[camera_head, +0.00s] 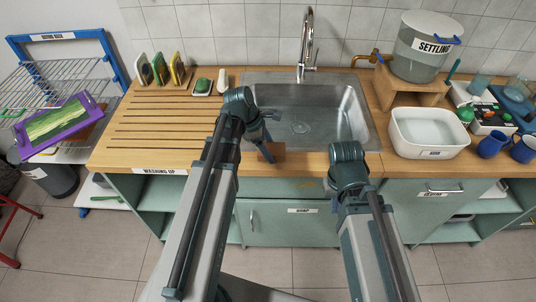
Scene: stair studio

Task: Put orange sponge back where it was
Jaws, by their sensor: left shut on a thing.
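My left gripper (267,142) is over the front rim of the sink, pointing down. It is shut on a brown-orange block (271,152), which looks like the orange sponge; its fingertips are partly hidden by the arm. A rack (162,75) with several upright coloured sponges stands at the back left of the wooden counter, away from the gripper. My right gripper (336,207) hangs in front of the cabinet, below the counter edge; its fingers are mostly hidden by its wrist.
The steel sink (345,105) with a tall tap (306,45) fills the middle. A green soap in a dish (202,87) sits near the rack. The ribbed drainboard (140,130) is clear. A white basin (428,132) and a settling tank (422,50) stand right.

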